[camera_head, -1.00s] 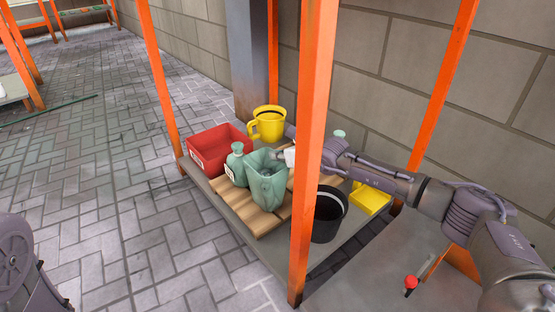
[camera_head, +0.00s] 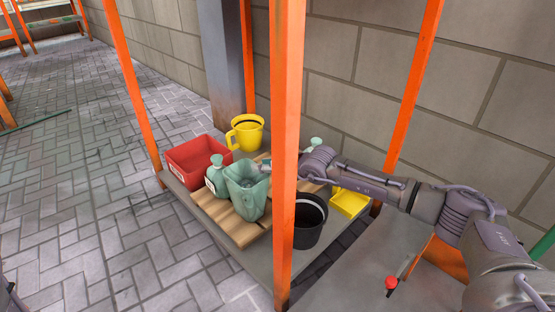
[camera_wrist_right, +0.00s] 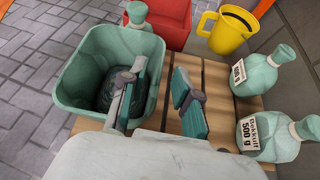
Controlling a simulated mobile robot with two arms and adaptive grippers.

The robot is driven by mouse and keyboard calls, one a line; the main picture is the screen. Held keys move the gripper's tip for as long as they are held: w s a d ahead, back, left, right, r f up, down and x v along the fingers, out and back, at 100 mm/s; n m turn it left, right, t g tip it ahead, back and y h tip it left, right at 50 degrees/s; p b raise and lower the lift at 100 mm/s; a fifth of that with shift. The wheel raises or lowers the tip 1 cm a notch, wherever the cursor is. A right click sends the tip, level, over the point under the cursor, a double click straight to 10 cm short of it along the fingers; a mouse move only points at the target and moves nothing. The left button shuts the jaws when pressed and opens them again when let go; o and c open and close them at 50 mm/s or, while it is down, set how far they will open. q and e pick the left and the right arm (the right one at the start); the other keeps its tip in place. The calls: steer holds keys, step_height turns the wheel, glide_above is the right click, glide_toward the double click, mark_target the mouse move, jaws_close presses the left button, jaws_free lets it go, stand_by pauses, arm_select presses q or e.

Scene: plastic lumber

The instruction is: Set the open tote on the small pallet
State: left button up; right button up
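The green open tote (camera_head: 247,203) stands upright on the wooden small pallet (camera_head: 236,229). In the right wrist view the tote (camera_wrist_right: 82,70) is at the left and the pallet slats (camera_wrist_right: 221,118) are at the right. My right gripper (camera_wrist_right: 158,88) is open beside the tote's right wall; one finger overlaps that wall in the picture. I cannot tell whether it touches. In the head view the right gripper (camera_head: 265,166) is mostly hidden behind an orange post. My left gripper is not in view.
A green bottle (camera_head: 217,178) stands close beside the tote. A red bin (camera_head: 196,158), yellow jug (camera_head: 246,135), black bucket (camera_head: 308,224) and yellow tray (camera_head: 349,204) surround the pallet. Labelled bottles (camera_wrist_right: 266,72) stand at its right in the wrist view. Orange posts (camera_head: 287,150) frame the shelf.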

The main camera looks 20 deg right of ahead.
steer(key=p+v, duration=0.3)
steer(key=v, duration=0.5)
steer(key=shift+s+r+p, duration=0.25)
steer(key=shift+p, duration=0.1)
steer(key=shift+d, duration=0.15)
